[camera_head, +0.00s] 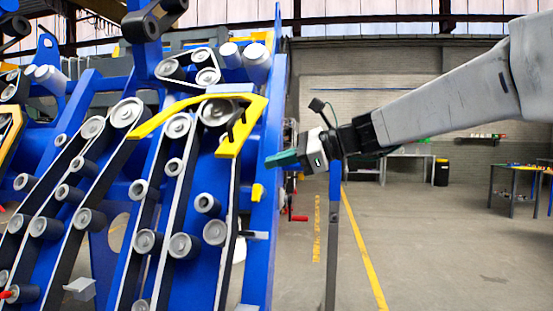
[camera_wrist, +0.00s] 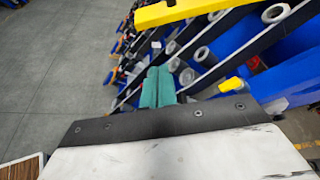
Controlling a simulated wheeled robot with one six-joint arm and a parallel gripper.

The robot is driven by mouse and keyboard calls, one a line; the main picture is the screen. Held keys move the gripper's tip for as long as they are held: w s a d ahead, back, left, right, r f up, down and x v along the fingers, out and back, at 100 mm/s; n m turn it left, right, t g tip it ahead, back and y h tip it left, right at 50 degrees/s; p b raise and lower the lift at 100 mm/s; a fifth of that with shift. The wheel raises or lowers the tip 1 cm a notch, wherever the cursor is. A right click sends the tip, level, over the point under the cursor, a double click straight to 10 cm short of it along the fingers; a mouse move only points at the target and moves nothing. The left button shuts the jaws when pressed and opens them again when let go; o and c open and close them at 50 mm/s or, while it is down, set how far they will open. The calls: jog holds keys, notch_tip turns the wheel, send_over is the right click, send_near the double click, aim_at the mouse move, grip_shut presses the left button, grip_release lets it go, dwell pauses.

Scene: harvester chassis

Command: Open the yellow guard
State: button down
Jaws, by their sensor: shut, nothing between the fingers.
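The yellow guard (camera_head: 240,124) is a bent bar across the upper part of the blue harvester chassis, over the belts and rollers. A black handle shows near its right end. Part of the guard (camera_wrist: 185,10) also shows at the top of the wrist view. My gripper (camera_head: 272,160) is to the right of the guard and a little lower, its green fingers pointing left at the blue frame's right edge. The fingers (camera_wrist: 158,82) are together and empty in the wrist view. I cannot tell whether they touch the frame; they look apart from the guard.
The blue chassis (camera_head: 278,100) with several rollers and belts fills the left side. A small yellow piece (camera_head: 257,192) sits below the guard, and a red crank (camera_head: 298,217) sticks out lower right. Open floor (camera_head: 430,250) lies to the right, with tables farther back.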

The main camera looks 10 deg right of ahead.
jog(key=x, duration=0.8)
jog(key=shift+s+r, duration=0.3)
jog(key=shift+r, duration=0.35)
jog(key=shift+s+r, duration=0.3)
jog(key=shift+r, duration=0.35)
jog(key=shift+s+r, duration=0.3)
jog(key=shift+r, duration=0.35)
jog(key=shift+r, duration=0.1)
